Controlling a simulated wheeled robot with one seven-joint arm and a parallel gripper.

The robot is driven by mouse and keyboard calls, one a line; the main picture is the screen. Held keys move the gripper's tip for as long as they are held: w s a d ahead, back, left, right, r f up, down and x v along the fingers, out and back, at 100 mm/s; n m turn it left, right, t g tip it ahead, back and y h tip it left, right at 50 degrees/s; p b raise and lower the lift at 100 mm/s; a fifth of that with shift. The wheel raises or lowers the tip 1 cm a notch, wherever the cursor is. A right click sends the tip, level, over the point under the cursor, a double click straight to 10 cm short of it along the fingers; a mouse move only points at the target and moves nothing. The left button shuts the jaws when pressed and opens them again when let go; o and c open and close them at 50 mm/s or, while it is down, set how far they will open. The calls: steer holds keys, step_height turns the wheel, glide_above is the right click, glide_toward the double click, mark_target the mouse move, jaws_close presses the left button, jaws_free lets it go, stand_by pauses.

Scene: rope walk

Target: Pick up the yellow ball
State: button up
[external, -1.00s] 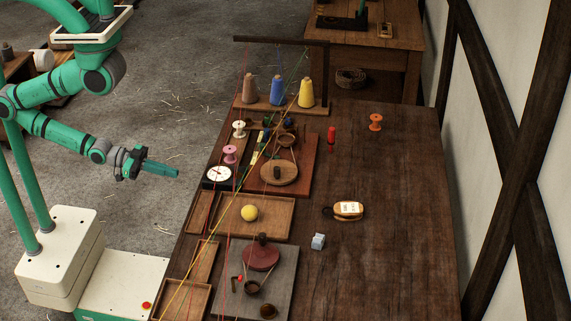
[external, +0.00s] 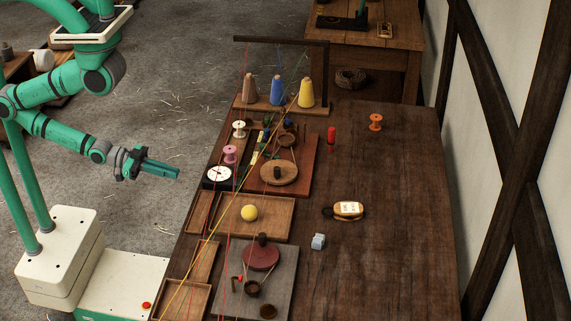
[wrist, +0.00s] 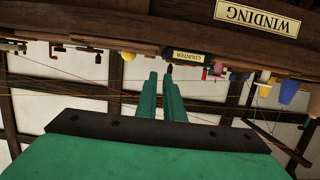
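The yellow ball (external: 249,213) rests in a shallow wooden tray (external: 279,233) near the left edge of the workbench, in the external view. My gripper (external: 178,173) is empty, out past the bench's left edge, up and to the left of the ball and well apart from it. Its two green fingers point right with a narrow gap between them. The wrist view also shows my gripper (wrist: 160,75) with a gap between the fingers and nothing in it.
Three thread cones, such as the yellow cone (external: 307,92), stand on a rack behind. Thin threads cross above the tray. A round wooden piece (external: 277,173) and a dark red disc (external: 261,256) flank the tray. The bench's right side (external: 390,210) is mostly clear.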

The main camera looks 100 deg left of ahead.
mark_target(249, 211)
steer(key=o, duration=1.2)
steer(key=w+d+n+h, duration=0.7)
steer(key=d+n, duration=0.4)
steer(key=n, duration=1)
steer(key=w+g, duration=0.1)
steer(key=w, duration=0.2)
steer(key=w+a+n+g+h, duration=0.1)
steer(key=w, duration=0.2)
steer(key=w+n+g+h, duration=0.1)
steer(key=w, duration=0.2)
steer(key=shift+a+r, duration=0.1)
steer(key=shift+a, duration=0.25)
steer(key=w+a+n+g, duration=0.1)
steer(key=w+a+n, duration=0.1)
steer(key=w+a+n+g, duration=0.1)
steer(key=w+a+n, duration=0.1)
steer(key=w+a, duration=0.1)
steer(key=shift+w+r, duration=0.1)
steer(key=shift+w, duration=0.35)
steer(key=shift+x, duration=5.25)
